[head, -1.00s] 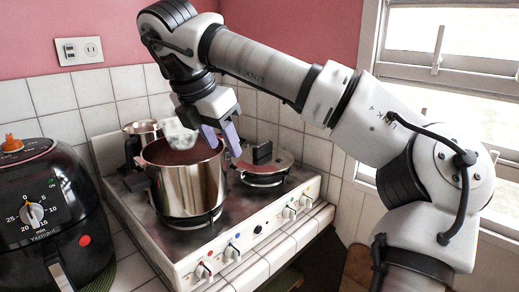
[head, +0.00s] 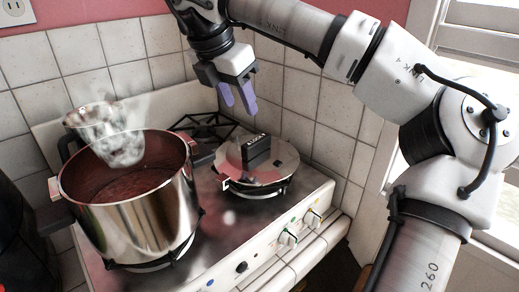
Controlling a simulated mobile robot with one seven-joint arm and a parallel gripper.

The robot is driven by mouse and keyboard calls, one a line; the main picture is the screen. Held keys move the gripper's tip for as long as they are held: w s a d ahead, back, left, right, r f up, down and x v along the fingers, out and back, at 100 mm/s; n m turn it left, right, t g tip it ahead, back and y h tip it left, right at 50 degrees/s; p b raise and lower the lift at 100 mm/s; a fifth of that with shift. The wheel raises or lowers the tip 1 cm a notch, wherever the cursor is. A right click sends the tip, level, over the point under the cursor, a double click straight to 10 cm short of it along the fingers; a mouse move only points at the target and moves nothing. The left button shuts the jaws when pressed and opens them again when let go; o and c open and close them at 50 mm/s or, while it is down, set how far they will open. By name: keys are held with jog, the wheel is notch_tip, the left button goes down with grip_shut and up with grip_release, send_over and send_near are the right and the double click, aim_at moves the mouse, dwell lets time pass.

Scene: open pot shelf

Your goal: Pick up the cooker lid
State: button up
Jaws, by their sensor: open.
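The cooker lid (head: 278,168) is a round, flat, light metal disc with an upright black block handle (head: 256,150). It lies at the right rear of the stove, above a burner. My gripper (head: 239,108) is open, with two purple fingers pointing down. In the picture it hangs just above and a little left of the handle, apart from it. Nothing is between the fingers.
A large open steel pot (head: 140,225) with dark red contents stands on the left front burner. The stove top (head: 222,232) is bare in front of the lid. A tiled wall (head: 300,105) stands close behind.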

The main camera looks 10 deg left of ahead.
aim_at(256, 139)
jog(key=x, duration=0.7)
jog(key=shift+s+p, duration=0.1)
jog(key=shift+p, duration=0.3)
jog(key=shift+p+x, duration=1.2)
jog(key=shift+x, duration=1.55)
jog(key=shift+w+d+r, duration=0.15)
jog(key=shift+w, duration=0.05)
grip_shut()
